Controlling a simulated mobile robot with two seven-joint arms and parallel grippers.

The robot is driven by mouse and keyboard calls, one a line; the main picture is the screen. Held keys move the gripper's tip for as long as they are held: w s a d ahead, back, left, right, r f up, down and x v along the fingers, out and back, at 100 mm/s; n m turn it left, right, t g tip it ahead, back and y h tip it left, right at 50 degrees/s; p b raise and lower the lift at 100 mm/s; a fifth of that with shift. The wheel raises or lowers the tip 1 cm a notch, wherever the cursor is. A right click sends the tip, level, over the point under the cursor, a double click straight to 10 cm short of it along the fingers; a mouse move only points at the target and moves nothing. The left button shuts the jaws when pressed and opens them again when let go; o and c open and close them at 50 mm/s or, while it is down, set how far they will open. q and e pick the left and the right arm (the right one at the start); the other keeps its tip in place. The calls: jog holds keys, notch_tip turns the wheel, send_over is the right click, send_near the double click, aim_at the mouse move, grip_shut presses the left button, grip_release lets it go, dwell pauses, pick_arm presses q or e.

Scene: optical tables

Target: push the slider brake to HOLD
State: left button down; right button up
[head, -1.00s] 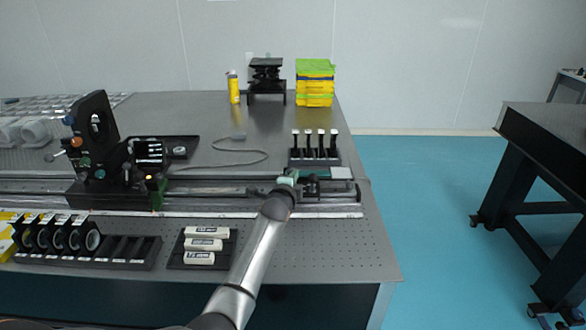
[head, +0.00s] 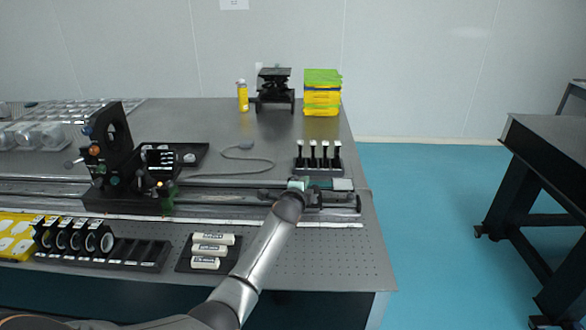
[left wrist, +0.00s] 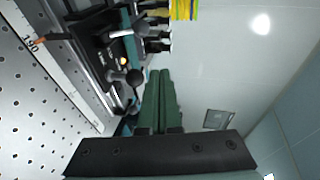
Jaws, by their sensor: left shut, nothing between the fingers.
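The slider (head: 318,198), a dark carriage with a pale plate (head: 342,184) at its right, sits near the right end of the long rail (head: 240,197). My left gripper (head: 297,184) is at the slider's left end, its green fingers shut and empty. In the left wrist view the shut fingers (left wrist: 158,88) lie close beside a black round knob (left wrist: 134,77) on the slider. I cannot tell if they touch it. No HOLD marking is readable, so the brake's setting cannot be told. My right gripper is not in view.
A rack of several posts (head: 318,160) stands just behind the slider. A black optic mount (head: 110,150) stands on the rail at the left. A tray of white cylinders (head: 209,252) and an optics rack (head: 110,252) lie in front. The table's front right is clear.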

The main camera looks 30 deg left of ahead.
pick_arm(q)
jog(key=s+d+r+p, duration=0.2)
jog(key=s+d+r, duration=0.1)
jog(key=s+r, duration=1)
jog(key=shift+s+d, duration=0.4)
jog(key=shift+s, duration=0.25)
jog(key=shift+r, duration=0.1)
